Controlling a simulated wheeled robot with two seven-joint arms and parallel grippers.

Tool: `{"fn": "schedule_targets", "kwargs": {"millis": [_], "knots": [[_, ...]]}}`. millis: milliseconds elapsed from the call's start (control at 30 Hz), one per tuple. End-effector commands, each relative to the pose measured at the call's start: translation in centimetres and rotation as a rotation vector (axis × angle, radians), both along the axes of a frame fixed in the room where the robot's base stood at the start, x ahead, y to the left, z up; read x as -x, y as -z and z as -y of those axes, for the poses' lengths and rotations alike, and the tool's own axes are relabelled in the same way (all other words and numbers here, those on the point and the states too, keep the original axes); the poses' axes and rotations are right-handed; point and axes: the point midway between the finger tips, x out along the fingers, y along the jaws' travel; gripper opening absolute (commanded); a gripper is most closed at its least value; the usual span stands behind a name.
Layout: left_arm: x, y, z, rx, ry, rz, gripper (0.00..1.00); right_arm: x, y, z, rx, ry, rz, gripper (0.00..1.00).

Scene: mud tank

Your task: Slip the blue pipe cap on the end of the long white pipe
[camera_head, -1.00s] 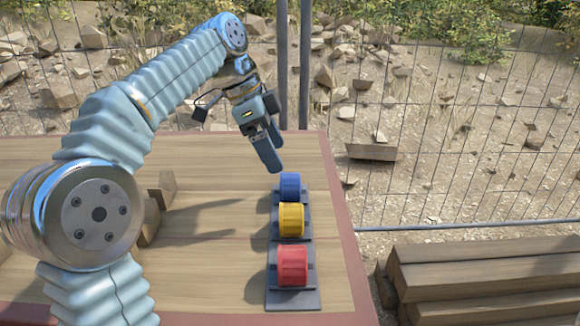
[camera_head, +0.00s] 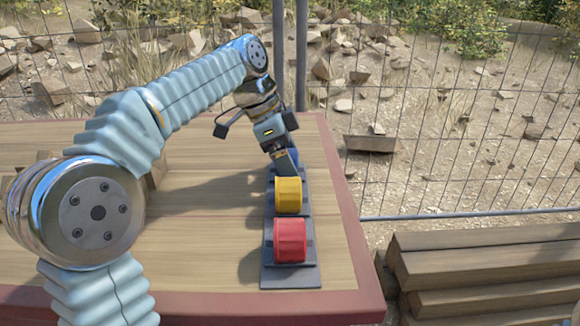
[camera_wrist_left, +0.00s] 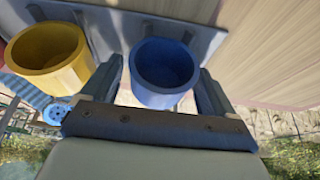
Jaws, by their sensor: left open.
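The blue pipe cap (camera_wrist_left: 165,90) is an open-topped round cup. In the left wrist view it stands between the two spread fingers of my left gripper (camera_wrist_left: 160,66). The fingers flank the cap, and a small gap shows on either side. In the head view my left gripper (camera_head: 287,160) points down at the far end of the dark rack and hides most of the blue cap (camera_head: 294,157). The long white pipe is in neither view. My right gripper is not in view.
A yellow cap (camera_head: 288,196) and a red cap (camera_head: 290,241) stand in line on the dark rack (camera_head: 290,277), nearer than the blue one. Stacked beams (camera_head: 490,270) lie to the right, beyond the table edge.

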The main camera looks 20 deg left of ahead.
Motion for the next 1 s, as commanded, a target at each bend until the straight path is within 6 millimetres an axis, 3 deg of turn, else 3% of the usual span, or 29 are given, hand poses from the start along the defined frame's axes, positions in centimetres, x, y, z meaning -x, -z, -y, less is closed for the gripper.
{"fn": "schedule_targets", "kwargs": {"millis": [200,467,633,1000], "knots": [[0.0,0.0,0.0,0.000,0.000,0.000,0.88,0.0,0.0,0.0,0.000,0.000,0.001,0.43],[0.0,0.0,0.0,0.000,0.000,0.000,0.49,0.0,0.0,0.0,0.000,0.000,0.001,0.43],[0.0,-0.9,0.0,0.000,0.000,0.000,0.49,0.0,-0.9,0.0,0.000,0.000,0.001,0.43],[0.0,-5.4,0.0,0.000,0.000,0.001,0.49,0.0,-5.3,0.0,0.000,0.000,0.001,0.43]]}}
